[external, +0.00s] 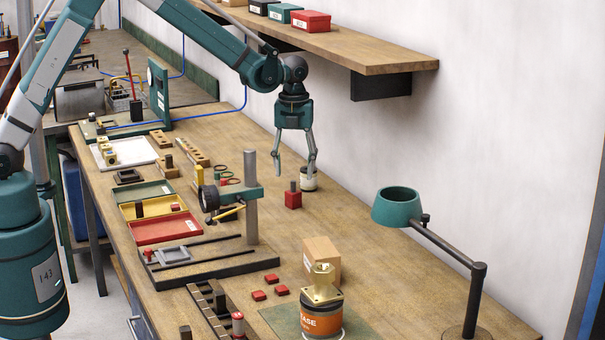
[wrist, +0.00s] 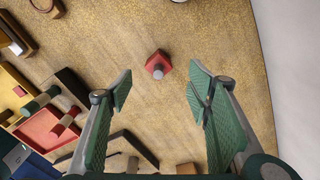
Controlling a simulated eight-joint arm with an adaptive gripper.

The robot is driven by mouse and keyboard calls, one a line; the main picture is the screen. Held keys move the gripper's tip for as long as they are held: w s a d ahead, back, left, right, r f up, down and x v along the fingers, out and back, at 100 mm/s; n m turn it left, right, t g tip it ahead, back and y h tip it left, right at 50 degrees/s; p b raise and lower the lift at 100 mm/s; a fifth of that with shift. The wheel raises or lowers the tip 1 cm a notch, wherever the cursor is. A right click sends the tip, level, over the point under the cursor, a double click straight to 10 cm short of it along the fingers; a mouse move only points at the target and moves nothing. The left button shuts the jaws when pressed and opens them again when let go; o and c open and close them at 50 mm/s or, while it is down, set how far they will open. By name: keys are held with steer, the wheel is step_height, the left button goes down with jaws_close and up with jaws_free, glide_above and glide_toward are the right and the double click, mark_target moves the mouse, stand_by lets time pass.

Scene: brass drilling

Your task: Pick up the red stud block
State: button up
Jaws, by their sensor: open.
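The red stud block (external: 293,200) stands upright on the wooden bench, with a grey stud on its top. In the wrist view the red stud block (wrist: 157,61) lies ahead of and between the two fingers, touching neither. My gripper (external: 296,172) is open and empty above the bench, close to the block in the external view. Its green-padded fingers (wrist: 158,88) are spread wide in the wrist view.
A small jar (external: 309,181) stands near the block. A drill stand (external: 250,205) and coloured trays (external: 165,228) lie to the left. A green lamp (external: 396,206) stands at the right, and a shelf (external: 350,50) overhangs the back.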

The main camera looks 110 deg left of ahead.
mark_target(293, 192)
stand_by(0.3)
steer(key=shift+f, duration=1.3)
steer(key=shift+s+d+f, duration=0.1)
steer(key=shift+f, duration=2.5)
steer(key=c, duration=1.4)
steer(key=shift+r, duration=0.15)
steer(key=shift+c, duration=0.2)
